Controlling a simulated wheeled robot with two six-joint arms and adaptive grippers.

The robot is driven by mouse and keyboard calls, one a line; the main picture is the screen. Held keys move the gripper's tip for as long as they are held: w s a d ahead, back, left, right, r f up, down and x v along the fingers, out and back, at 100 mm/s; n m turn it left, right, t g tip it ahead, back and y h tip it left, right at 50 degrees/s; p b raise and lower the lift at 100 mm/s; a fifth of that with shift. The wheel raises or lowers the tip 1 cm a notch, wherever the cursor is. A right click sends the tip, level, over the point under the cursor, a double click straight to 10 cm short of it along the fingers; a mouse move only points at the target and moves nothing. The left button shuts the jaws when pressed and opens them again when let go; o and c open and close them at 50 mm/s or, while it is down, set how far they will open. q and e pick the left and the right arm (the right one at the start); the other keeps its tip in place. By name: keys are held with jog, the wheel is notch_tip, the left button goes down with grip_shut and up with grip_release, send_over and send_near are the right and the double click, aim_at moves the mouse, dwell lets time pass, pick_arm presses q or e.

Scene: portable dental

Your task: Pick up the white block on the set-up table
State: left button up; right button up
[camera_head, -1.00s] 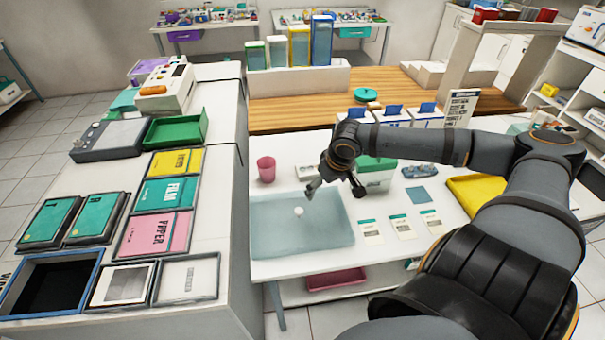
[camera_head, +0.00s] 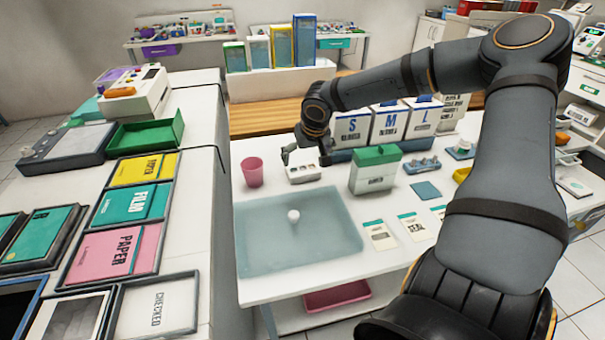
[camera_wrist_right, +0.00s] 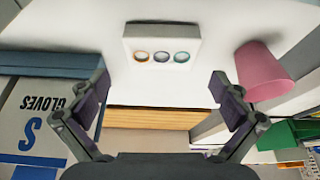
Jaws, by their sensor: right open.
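The white block (camera_head: 303,171) sits on the white set-up table, behind the blue-grey mat. In the right wrist view the white block (camera_wrist_right: 161,46) shows three ringed holes, orange, teal and purple-blue, on one face. My right gripper (camera_head: 306,157) is just behind and above the block, with its fingers pointing down. In the wrist view my right gripper (camera_wrist_right: 163,103) has its fingers spread wide apart, with nothing between them, and the block lies beyond the fingertips. My left gripper is not in view.
A pink cup (camera_head: 252,172) stands left of the block. A green-lidded box (camera_head: 375,172) stands to its right, and glove boxes (camera_head: 352,130) marked S, M, L stand behind. The mat (camera_head: 330,235) holds a small white ball (camera_head: 293,215).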

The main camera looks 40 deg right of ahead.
aim_at(303, 171)
jog(key=shift+w+f, duration=0.1)
jog(key=shift+f, duration=0.15)
jog(key=x, duration=0.5)
jog(key=shift+a+b, duration=0.1)
jog(key=shift+b, duration=0.25)
jog(key=shift+f, duration=0.1)
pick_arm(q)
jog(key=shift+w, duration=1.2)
pick_arm(e)
jog(key=shift+c, duration=0.3)
jog(key=c, duration=0.9)
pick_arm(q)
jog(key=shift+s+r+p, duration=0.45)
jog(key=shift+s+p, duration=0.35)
pick_arm(e)
jog(key=shift+r, duration=5.1)
